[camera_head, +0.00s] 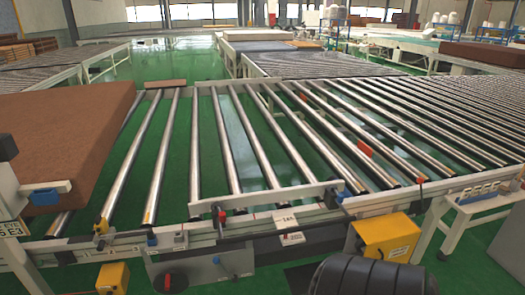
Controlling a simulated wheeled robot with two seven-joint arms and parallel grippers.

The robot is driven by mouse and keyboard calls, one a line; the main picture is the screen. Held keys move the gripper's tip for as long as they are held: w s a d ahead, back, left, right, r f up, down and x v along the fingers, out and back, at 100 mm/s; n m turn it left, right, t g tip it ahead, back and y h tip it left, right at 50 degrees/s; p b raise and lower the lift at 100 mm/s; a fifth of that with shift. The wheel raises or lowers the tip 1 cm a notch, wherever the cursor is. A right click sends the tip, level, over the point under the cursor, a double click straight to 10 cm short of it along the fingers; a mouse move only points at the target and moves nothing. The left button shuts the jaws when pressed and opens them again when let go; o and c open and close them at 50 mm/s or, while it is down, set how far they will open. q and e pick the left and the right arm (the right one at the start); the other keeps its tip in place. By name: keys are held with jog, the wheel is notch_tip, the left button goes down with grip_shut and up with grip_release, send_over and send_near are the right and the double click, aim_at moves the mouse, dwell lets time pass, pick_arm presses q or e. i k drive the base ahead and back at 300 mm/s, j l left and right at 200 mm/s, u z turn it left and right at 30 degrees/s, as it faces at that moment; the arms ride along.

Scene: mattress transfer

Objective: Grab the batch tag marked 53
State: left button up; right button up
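No tag can be read clearly as 53. A small white tag (285,219) with dark characters sits on the front rail of the roller conveyor, right of the middle. A second white tag (292,239) hangs just below it. A pale label (12,229) with dark characters is at the left edge, partly cut off; its marking is too small to read for certain. Neither of my grippers can be made out in the head view.
The roller conveyor (195,150) spans the view. A brown mattress block (60,140) lies on its left end. Yellow boxes (388,236) and (112,278) are on the front side. Green floor shows between rollers.

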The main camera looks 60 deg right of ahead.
aim_at(466, 192)
jog(key=z, duration=1.2)
jog(key=l+z, duration=0.1)
jog(key=z, duration=0.75)
jog(key=l+z, duration=0.15)
jog(key=z, duration=0.3)
jog(key=l+z, duration=0.1)
jog(key=z, duration=0.35)
jog(key=i+l, duration=0.15)
jog(key=l, duration=0.25)
jog(key=i+l, duration=0.15)
jog(key=l, duration=0.2)
jog(key=i+l, duration=0.15)
jog(key=l, duration=0.25)
jog(key=i+l+z, duration=0.1)
jog(key=l, duration=0.25)
